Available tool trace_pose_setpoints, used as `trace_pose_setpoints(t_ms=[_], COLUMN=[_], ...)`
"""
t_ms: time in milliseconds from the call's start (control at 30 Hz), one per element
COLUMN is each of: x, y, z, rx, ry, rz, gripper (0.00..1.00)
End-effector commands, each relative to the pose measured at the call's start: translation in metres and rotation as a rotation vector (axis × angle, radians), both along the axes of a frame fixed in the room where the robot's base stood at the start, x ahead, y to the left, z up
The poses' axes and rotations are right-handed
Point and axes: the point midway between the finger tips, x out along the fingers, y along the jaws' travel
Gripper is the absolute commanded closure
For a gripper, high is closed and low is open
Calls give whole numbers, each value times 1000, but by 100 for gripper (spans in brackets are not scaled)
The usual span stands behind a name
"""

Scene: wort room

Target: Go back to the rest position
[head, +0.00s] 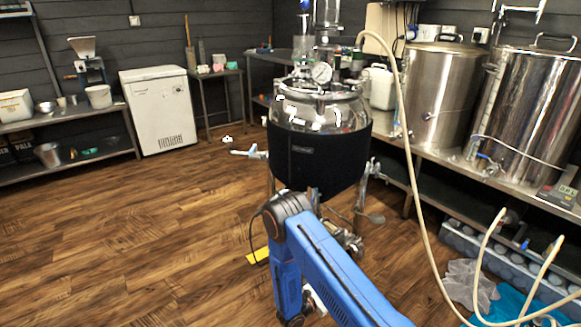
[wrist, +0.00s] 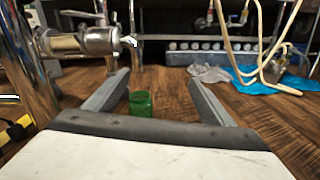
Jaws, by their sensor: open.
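My gripper (wrist: 158,74) is open in the wrist view, its two grey fingers spread wide. A small green cylindrical container (wrist: 141,103) shows between the fingers, nearer the left one. It touches neither finger, and its lower part is hidden behind the gripper's front edge. I cannot tell its distance from the jaws. In the head view my blue arm reaches forward and bends down in front of the steel vessel (head: 318,115) with its black jacket. My gripper is mostly hidden there behind the arm.
A metal valve (wrist: 85,42) juts in close to my gripper at the left; the vessel's legs stand nearby. Hoses (head: 412,170) hang at the right over a blue cloth (head: 512,303) and a grey cloth (head: 470,280). The wooden floor (head: 130,230) at left is clear. A white freezer (head: 158,108) stands behind.

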Motion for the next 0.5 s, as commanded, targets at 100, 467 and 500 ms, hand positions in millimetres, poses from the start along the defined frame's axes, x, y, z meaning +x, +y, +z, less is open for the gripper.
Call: trace_pose_setpoints(t_ms=[100,467,500], x=[4,-6,-9], y=[-13,-53,-58], z=[43,154,165], rx=[42,178,194], ry=[-34,-122,-131], rz=[-85,-327,-354], gripper=[24,24,24])
